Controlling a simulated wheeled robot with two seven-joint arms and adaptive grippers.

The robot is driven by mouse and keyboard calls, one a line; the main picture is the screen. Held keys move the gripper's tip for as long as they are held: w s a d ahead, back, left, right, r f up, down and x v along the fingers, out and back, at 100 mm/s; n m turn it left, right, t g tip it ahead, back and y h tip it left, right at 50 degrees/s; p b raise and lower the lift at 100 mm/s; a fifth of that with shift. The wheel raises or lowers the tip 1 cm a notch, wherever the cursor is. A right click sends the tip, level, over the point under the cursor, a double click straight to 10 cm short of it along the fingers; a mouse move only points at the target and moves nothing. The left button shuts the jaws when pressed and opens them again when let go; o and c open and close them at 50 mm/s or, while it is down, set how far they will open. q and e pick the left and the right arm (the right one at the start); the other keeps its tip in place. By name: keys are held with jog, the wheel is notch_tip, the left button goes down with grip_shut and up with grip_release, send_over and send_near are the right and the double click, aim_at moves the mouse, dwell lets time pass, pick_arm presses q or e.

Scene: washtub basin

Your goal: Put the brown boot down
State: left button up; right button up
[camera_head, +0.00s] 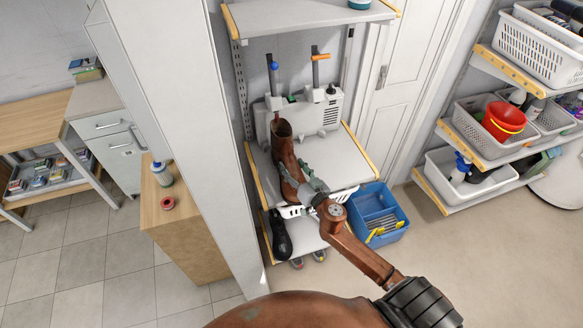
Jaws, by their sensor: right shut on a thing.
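The brown boot (283,153) is upright over the left part of the middle white shelf (333,158), its open top towards the back. My right gripper (305,178) is shut on the boot at its right side, near the front of the shelf. I cannot tell whether the boot's sole touches the shelf. My left gripper does not show.
A white machine (318,113) stands at the back of the shelf. A black boot (280,236) and other shoes are lower down. A blue crate (378,212) stands on the floor to the right. The shelf's right part is clear.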

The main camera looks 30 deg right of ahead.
jog(key=o, duration=1.7)
jog(key=s, duration=0.8)
jog(key=s+r, duration=0.1)
jog(key=s, duration=0.3)
jog(key=shift+a, duration=0.2)
